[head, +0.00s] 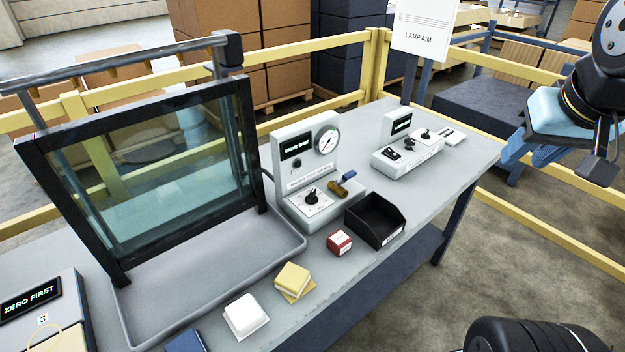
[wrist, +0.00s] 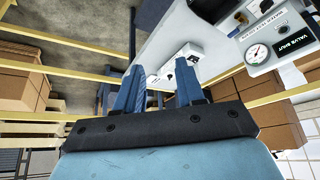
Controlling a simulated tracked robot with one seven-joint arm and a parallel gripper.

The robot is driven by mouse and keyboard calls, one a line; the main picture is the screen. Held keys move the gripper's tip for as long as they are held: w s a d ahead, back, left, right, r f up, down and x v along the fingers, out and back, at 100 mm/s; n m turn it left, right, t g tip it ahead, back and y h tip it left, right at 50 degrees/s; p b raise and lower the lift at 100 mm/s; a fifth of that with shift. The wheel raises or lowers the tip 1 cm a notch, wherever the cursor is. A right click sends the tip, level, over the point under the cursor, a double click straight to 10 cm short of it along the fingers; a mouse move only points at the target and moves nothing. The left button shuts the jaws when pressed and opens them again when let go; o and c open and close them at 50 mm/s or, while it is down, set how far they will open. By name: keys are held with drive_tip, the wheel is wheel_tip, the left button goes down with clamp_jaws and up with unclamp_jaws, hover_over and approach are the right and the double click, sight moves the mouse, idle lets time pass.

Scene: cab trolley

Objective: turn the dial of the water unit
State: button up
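The water unit (head: 330,165) is a grey box on the workbench with a round gauge (head: 327,140), a screen reading "VALVE SHUT" and a sloped front. On the front are a black dial (head: 312,197) on a white plate and a brass valve with a blue lever (head: 347,178). In the wrist view the unit (wrist: 262,68) is upside down at the upper right, partly cut off; its gauge (wrist: 257,53) shows. My gripper (head: 513,148) is up at the right, beyond the bench edge, well away from the dial. Its two blue fingers (wrist: 160,82) are apart and empty.
The lamp unit (head: 408,150) stands right of the water unit. A black bin (head: 375,220), a red box (head: 339,242), yellow pads (head: 295,280) and white pads (head: 245,315) lie in front. A framed glass panel (head: 150,175) stands left. Yellow rails (head: 310,48) run behind.

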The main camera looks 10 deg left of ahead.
drive_tip(key=shift+w, duration=0.1)
drive_tip(key=w+a+g+y, duration=0.1)
drive_tip(key=w+a+g, duration=0.1)
drive_tip(key=w+a, duration=0.4)
drive_tip(key=m+g+h, duration=0.1)
drive_tip(key=m+g, duration=0.2)
drive_tip(key=g, duration=0.1)
hover_over(310, 195)
wheel_tip(310, 195, down, 15)
wheel_tip(310, 195, down, 14)
drive_tip(key=shift+r, duration=0.25)
drive_tip(key=shift+c, duration=0.2)
